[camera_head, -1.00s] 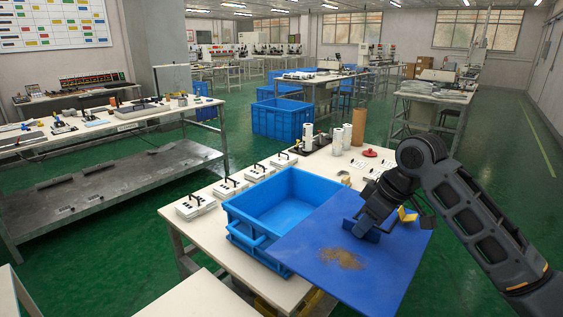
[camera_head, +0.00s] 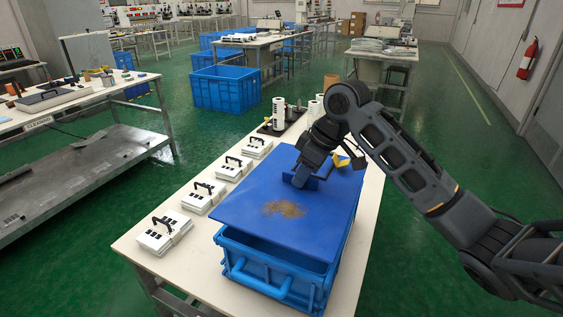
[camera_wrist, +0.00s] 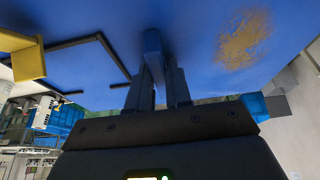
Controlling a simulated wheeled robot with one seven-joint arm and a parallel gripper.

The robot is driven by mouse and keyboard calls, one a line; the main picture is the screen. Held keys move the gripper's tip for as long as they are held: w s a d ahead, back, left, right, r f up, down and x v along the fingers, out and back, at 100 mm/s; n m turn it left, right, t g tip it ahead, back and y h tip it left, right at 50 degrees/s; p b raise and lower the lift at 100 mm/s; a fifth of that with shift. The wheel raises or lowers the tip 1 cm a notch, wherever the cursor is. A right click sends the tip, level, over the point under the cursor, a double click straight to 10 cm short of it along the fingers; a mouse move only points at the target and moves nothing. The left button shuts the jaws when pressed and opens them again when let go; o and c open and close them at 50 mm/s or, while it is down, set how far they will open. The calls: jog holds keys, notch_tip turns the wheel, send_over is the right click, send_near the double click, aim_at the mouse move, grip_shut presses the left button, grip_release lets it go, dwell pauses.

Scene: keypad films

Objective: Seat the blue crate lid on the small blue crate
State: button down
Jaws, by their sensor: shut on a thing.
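The blue crate lid (camera_head: 251,210) is a flat blue panel with a brown stained patch, over the small blue crate (camera_head: 262,270) in the head view. It covers most of the crate's opening; a gap shows along the near edge, and I cannot tell whether it touches the rim. My gripper (camera_head: 302,180) is shut on the lid's raised blue grip near its far part. In the wrist view the fingers (camera_wrist: 163,75) close on that grip, with the lid (camera_wrist: 200,40) and its stain filling the upper part. The crate's far side is hidden by the lid.
The crate stands on a white table (camera_head: 140,235). Several white boxes with black handles (camera_head: 204,196) line its left side. White rolls (camera_head: 279,112) stand behind the lid. A large blue bin (camera_head: 226,88) is on the green floor beyond.

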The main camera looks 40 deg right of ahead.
aim_at(311, 177)
jog(key=shift+w, duration=0.3)
jog(key=shift+s, duration=0.2)
jog(key=shift+f+b, duration=1.45)
jog(key=shift+f, duration=0.85)
jog(key=shift+f+b, duration=0.4)
jog(key=shift+f, duration=0.2)
jog(key=c, duration=1)
grip_release()
jog(key=shift+o, duration=0.2)
jog(key=shift+v, duration=3.9)
